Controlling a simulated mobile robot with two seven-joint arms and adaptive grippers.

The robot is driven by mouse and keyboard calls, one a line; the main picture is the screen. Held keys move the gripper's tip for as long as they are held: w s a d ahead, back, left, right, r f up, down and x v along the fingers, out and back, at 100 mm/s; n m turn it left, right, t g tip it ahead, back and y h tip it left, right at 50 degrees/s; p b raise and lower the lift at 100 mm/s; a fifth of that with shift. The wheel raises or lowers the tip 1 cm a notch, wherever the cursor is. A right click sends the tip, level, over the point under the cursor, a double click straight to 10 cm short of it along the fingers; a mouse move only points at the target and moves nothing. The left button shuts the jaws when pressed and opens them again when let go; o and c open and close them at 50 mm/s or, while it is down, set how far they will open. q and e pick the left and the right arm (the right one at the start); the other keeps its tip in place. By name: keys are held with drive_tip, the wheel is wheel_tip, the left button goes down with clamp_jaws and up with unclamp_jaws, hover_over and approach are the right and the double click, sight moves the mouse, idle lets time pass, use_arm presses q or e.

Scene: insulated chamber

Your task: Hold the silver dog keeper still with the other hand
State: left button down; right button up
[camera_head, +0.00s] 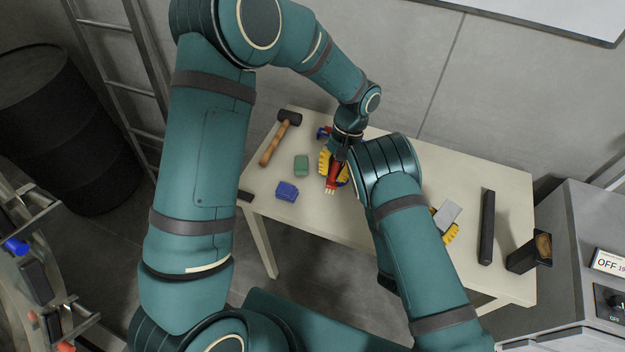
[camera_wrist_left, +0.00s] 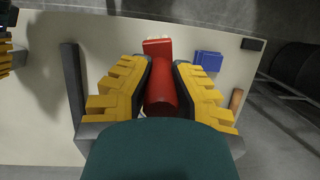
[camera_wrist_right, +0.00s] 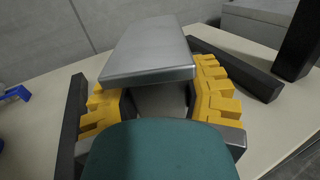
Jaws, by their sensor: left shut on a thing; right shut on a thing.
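The silver dog keeper (camera_wrist_right: 150,50), a flat grey metal block, sits between the yellow fingers of my right gripper (camera_wrist_right: 160,100) in the right wrist view. In the head view the keeper (camera_head: 447,214) shows over the right part of the table, beside my right forearm. My right gripper is shut on it. My left gripper (camera_wrist_left: 160,90) is shut on a red cylindrical piece (camera_wrist_left: 160,85) with a wider red end and pale prongs. In the head view this red piece (camera_head: 333,180) is over the table's left half, apart from the keeper. My right arm hides part of the table's middle.
On the table (camera_head: 300,215) are a hammer (camera_head: 281,135), a green block (camera_head: 301,165), a blue block (camera_head: 287,191), a black bar (camera_head: 486,228) and an open black box (camera_head: 530,252) with something brown inside. A grey machine (camera_head: 590,260) stands at the right.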

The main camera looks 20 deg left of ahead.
use_arm(q)
drive_tip(key=w+d+r+t, duration=0.1)
drive_tip(key=w+d+r, duration=0.15)
drive_tip(key=d, duration=0.75)
drive_tip(key=w+d+r+t, duration=0.15)
drive_tip(key=d+r, duration=0.25)
drive_tip(key=d, duration=0.6)
drive_tip(key=w+d+r+t, duration=0.15)
drive_tip(key=d+r, duration=0.25)
drive_tip(key=d, duration=0.6)
drive_tip(key=shift+g+h, duration=0.4)
drive_tip(key=shift+h, duration=0.1)
drive_tip(key=shift+w+d+f, duration=0.1)
drive_tip(key=shift+w+f, duration=0.1)
drive_tip(key=shift+f, duration=1)
drive_tip(key=shift+w+f, duration=0.15)
drive_tip(key=shift+f, duration=1)
